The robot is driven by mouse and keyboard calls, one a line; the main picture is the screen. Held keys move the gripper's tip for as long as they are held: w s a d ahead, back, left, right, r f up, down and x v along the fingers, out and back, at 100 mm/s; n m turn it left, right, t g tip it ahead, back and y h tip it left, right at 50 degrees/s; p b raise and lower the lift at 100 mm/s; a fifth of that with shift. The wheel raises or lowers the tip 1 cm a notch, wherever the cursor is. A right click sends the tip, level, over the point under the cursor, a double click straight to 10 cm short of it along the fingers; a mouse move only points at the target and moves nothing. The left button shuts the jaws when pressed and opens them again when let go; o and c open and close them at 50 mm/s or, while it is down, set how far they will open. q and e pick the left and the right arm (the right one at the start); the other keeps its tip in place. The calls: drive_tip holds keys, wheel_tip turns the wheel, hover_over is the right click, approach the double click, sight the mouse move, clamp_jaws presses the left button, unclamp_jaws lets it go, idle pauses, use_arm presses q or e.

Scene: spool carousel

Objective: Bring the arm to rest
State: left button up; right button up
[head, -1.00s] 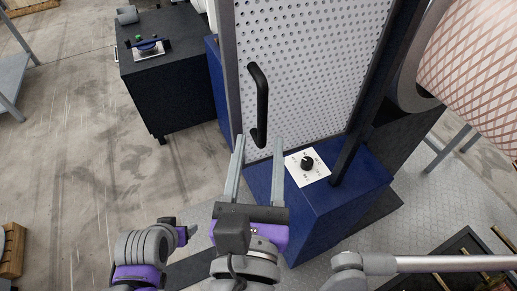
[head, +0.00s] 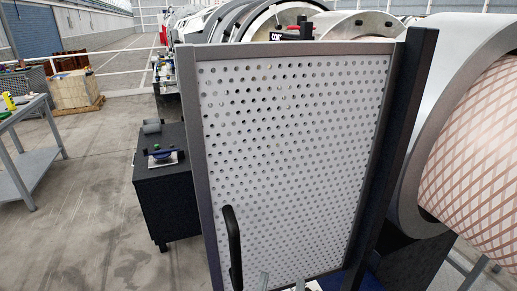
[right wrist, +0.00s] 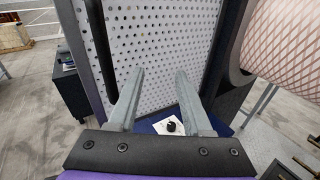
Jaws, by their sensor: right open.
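My right gripper (head: 282,282) shows only as its two fingertips at the bottom edge of the head view. In the right wrist view its fingers (right wrist: 160,75) stand well apart with nothing between them. They point toward a white perforated door panel (head: 290,160), which also shows in the wrist view (right wrist: 155,40). A black selector knob (right wrist: 171,127) on a white plate sits beyond and below the fingers, on a blue base. The black door handle (head: 232,245) is left of the fingertips in the head view. My left gripper is out of view.
A large spool with a red lattice pattern (head: 475,165) is close on the right. A dark cabinet (head: 165,205) stands left of the panel, and a grey table (head: 25,145) stands farther left. Open concrete floor (head: 85,240) lies at the lower left.

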drive_tip(key=d+f+m+g+y, duration=0.1)
drive_tip(key=d+f+m+g, duration=0.2)
drive_tip(key=f+m, duration=0.7)
drive_tip(key=w+d+f+m+g+y, duration=0.1)
drive_tip(key=d+f+m+g, duration=0.3)
drive_tip(key=f+m, duration=0.7)
drive_tip(key=d+f+m+g+y, duration=0.1)
drive_tip(key=d+f+m+g, duration=0.3)
drive_tip(key=d+f+m, duration=0.3)
wheel_tip(320, 180, down, 4)
drive_tip(key=m, duration=0.5)
drive_tip(key=shift+w+r, duration=0.2)
drive_tip(key=shift+w, duration=0.1)
